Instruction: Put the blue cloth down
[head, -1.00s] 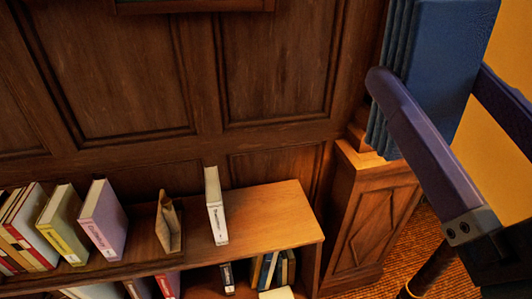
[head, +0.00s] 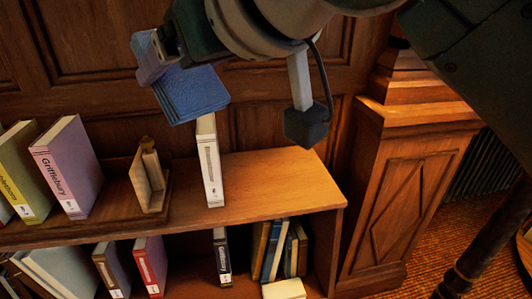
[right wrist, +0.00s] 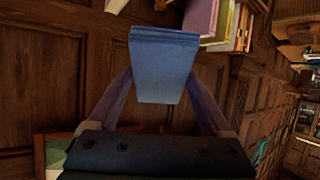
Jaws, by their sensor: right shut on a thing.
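The blue cloth (head: 190,92) is a folded, layered pad. In the head view it hangs in the air above the shelf top, near the upright white book. My right gripper (head: 157,62) is shut on the cloth, with its arm coming in from the upper right. In the right wrist view the cloth (right wrist: 163,65) sits between the two purple fingers of my right gripper (right wrist: 160,88). The cloth hides part of the wall panel and appears just above the white book's top; whether they touch I cannot tell. My left gripper is not in view.
The wooden bookshelf (head: 275,205) has clear top space right of the white book (head: 210,165). A wooden bookend (head: 150,180), a pink book (head: 70,165) and a yellow-green book (head: 22,172) stand to its left. A wooden pedestal (head: 405,200) stands at the right.

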